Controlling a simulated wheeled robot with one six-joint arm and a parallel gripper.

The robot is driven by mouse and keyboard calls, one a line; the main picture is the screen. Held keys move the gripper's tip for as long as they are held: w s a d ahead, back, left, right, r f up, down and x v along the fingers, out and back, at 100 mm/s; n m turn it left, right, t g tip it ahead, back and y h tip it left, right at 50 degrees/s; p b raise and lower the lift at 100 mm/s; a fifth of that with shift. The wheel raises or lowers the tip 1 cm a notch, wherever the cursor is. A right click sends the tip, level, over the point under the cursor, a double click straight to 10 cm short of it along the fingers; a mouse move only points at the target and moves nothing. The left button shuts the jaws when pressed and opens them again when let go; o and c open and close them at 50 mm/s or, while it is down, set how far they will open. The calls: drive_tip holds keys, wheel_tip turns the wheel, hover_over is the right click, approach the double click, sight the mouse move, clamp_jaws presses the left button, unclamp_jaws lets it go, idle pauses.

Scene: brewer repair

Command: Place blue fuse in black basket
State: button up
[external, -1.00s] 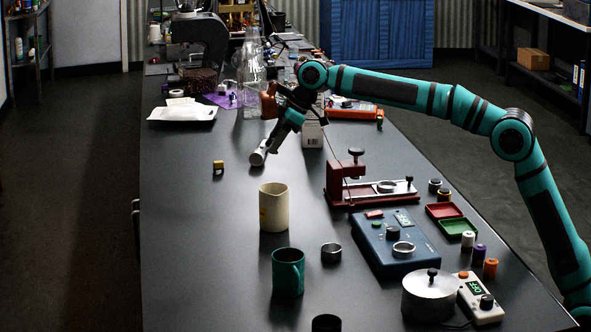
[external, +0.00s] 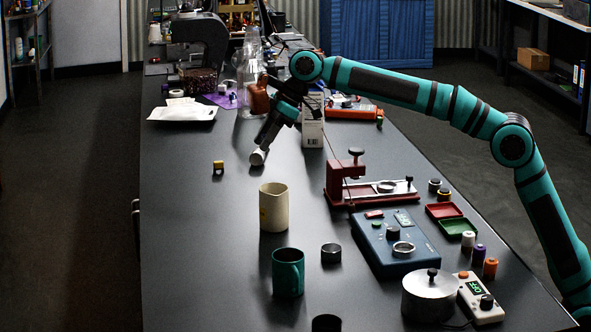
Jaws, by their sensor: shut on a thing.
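My gripper (external: 261,150) hangs low over the middle of the bench, pointing down and left. It is shut on a small pale piece (external: 257,157) at its tips, too small to identify for sure. No clearly blue fuse shows. A dark, basket-like box (external: 200,82) stands at the back left of the bench, apart from my gripper and beyond it.
A yellow-and-dark block (external: 218,167) lies left of my gripper. A cream jug (external: 273,207) and a green mug (external: 288,272) stand nearer. A glass vessel (external: 249,70) and a white carton (external: 312,124) stand behind. The bench's left side is mostly clear.

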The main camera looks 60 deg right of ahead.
drive_tip(key=s+a+n+g, duration=0.1)
drive_tip(key=s+a, duration=0.4)
drive_tip(key=a, duration=0.2)
drive_tip(key=s+a+n, duration=0.1)
drive_tip(key=s+a, duration=0.4)
drive_tip(key=a, duration=0.3)
drive_tip(key=n+g+y, duration=0.1)
drive_tip(key=n+g, duration=0.2)
drive_tip(key=n, duration=0.2)
hover_over(327, 328)
drive_tip(key=a, duration=0.1)
drive_tip(key=shift+s+a+f, duration=0.1)
drive_tip(key=shift+s+f, duration=0.1)
drive_tip(key=shift+f, duration=3.2)
drive_tip(key=shift+s+a+f, duration=0.1)
drive_tip(key=shift+s+f, duration=0.05)
drive_tip(key=shift+f, duration=3.2)
drive_tip(key=o, duration=1)
drive_tip(key=shift+o, duration=0.2)
